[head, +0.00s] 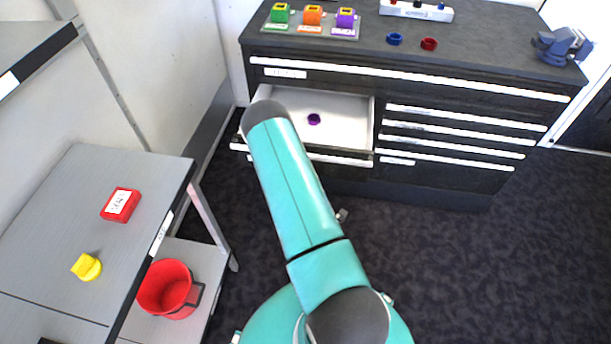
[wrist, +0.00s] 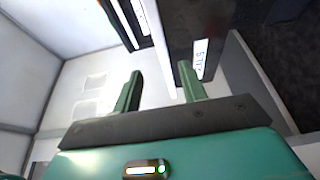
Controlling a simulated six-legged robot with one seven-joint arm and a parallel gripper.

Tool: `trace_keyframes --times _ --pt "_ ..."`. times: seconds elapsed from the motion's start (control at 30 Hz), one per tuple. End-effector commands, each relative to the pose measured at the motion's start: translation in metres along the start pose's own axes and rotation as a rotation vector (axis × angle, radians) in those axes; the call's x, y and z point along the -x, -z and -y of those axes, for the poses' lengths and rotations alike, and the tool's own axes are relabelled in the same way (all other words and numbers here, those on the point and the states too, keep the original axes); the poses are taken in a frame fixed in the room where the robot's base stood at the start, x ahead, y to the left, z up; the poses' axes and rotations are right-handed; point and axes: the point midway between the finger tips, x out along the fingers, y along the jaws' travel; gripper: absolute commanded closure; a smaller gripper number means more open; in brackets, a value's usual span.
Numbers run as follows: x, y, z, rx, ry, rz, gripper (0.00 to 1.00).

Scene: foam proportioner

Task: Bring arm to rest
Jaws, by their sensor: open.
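My gripper (wrist: 160,72) shows in the wrist view with its two green fingers apart and nothing between them. A pale surface and a dark edge with a white label (wrist: 200,58) lie beyond the fingers. In the head view my teal arm reaches from the bottom middle up toward an open drawer (head: 345,120). The gripper itself is hidden there behind the arm's grey upper joint. A purple ring (head: 314,119) lies in the drawer, to the right of that joint.
A dark cabinet (head: 450,120) carries coloured blocks on a tray (head: 290,31), blue (head: 394,39) and red (head: 428,44) rings, and a vise (head: 562,46). At left, a grey table (head: 60,215) holds a red box (head: 120,205) and yellow piece (head: 87,267). A red bucket (head: 168,288) stands below.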

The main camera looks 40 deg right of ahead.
Motion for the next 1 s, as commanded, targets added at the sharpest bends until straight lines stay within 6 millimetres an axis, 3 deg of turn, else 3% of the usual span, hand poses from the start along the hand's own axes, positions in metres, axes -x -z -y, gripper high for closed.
trace_keyframes --times 0.67,0.87,1.0 --pt "-0.001 0.001 -0.003 -0.01 0.003 0.002 0.58" --pt "-0.034 0.018 -0.028 -0.134 0.06 0.023 0.58" --pt "-0.062 0.04 -0.058 -0.279 0.139 0.041 0.58"
